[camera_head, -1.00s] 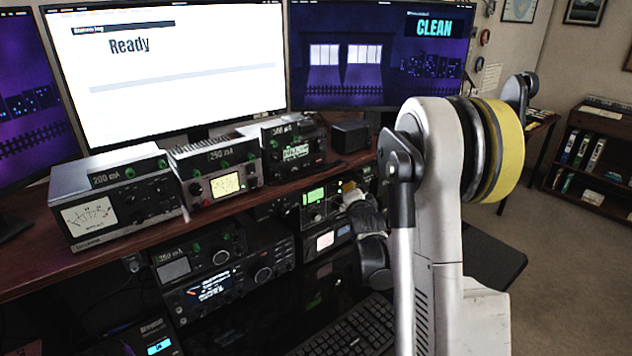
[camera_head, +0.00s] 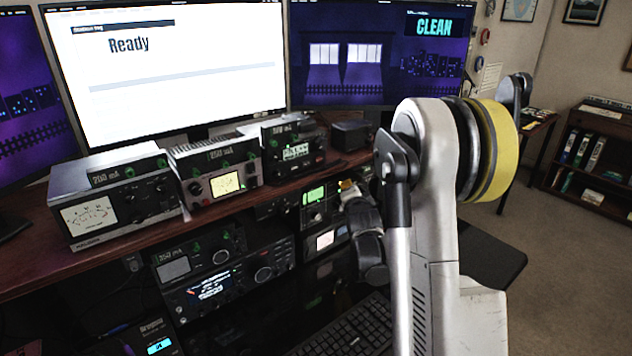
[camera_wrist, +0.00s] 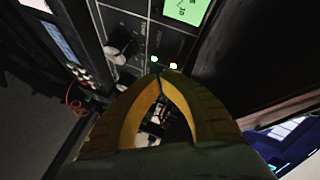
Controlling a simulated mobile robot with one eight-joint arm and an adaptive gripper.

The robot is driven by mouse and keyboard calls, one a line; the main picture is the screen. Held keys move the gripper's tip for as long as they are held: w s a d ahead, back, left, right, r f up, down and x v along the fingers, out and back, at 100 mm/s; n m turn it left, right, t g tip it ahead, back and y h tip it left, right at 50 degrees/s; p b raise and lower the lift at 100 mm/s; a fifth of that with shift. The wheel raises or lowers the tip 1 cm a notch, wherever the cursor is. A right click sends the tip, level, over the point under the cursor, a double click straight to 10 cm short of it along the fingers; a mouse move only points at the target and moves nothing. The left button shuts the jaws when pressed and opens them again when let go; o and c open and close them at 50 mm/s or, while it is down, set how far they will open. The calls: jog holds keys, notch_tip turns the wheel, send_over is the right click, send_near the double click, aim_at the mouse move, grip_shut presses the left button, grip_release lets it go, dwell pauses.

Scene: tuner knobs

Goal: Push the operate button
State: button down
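My gripper shows in the wrist view (camera_wrist: 161,73) as two yellow fingers with their tips together and nothing between them. In the head view its yellow tip (camera_head: 346,185) is in front of the black radio unit with a lit green screen (camera_head: 314,195) on the lower shelf. The same unit's green screen (camera_wrist: 188,10) is at the top of the wrist view. A black knob (camera_wrist: 120,42) and two small lit spots (camera_wrist: 163,62) lie on its panel just beyond the fingertips. I cannot tell which control is the operate button, or whether the tips touch the panel.
Three meter boxes (camera_head: 112,199) stand on the upper wooden shelf (camera_head: 40,262). More black radios (camera_head: 225,290) sit below it to the left. A keyboard (camera_head: 350,328) lies beneath my arm. The large monitor (camera_head: 170,70) reads "Ready"; the right one (camera_head: 380,55) reads "CLEAN".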

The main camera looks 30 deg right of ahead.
dwell(0.6)
jog(key=shift+w+a, duration=0.1)
jog(key=shift+w, duration=0.35)
jog(key=shift+w, duration=0.15)
dwell(0.3)
jog(key=shift+s+b, duration=0.3)
jog(key=shift+s, duration=0.3)
jog(key=s+d+b, duration=0.1)
jog(key=s, duration=0.5)
dwell(0.5)
